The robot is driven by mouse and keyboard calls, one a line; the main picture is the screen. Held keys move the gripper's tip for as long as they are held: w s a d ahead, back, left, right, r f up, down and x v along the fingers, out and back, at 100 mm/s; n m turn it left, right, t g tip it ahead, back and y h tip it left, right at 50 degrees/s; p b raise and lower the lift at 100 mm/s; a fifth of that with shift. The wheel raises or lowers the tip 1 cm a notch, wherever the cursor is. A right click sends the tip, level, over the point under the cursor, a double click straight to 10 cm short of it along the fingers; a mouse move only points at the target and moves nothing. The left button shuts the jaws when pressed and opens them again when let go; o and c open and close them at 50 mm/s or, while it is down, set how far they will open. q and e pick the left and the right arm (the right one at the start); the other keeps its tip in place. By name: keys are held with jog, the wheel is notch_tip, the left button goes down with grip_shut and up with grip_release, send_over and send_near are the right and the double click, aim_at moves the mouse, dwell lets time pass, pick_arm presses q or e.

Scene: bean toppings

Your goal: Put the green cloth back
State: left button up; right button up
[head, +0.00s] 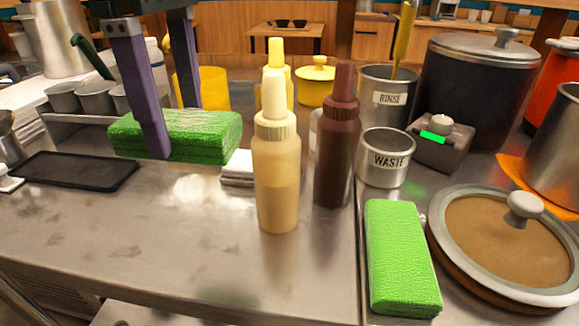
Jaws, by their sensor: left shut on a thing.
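A green folded cloth (208,136) is between the purple fingers of my left gripper (173,130), which comes down from the top left. The gripper is shut on it, with one finger in front and the other behind. The cloth is above or at the steel counter; its exact height is hard to tell. A second green cloth (402,262) lies flat on the counter at the right front, apart from any gripper. My right gripper is not in view.
Squeeze bottles, one tan (277,175) and one brown (336,150), stand mid-counter. A WASTE cup (385,167), a RINSE container (388,112) and a lidded round pan (500,240) are at right. A black tray (75,172) lies left. The front-left counter is clear.

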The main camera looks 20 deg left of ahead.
pick_arm(q)
notch_tip(320, 180, down, 10)
jog(key=shift+b, duration=0.65)
jog(key=shift+f, duration=2.35)
jog(key=shift+b, duration=0.3)
jog(key=shift+f, duration=0.15)
jog(key=o, duration=1.5)
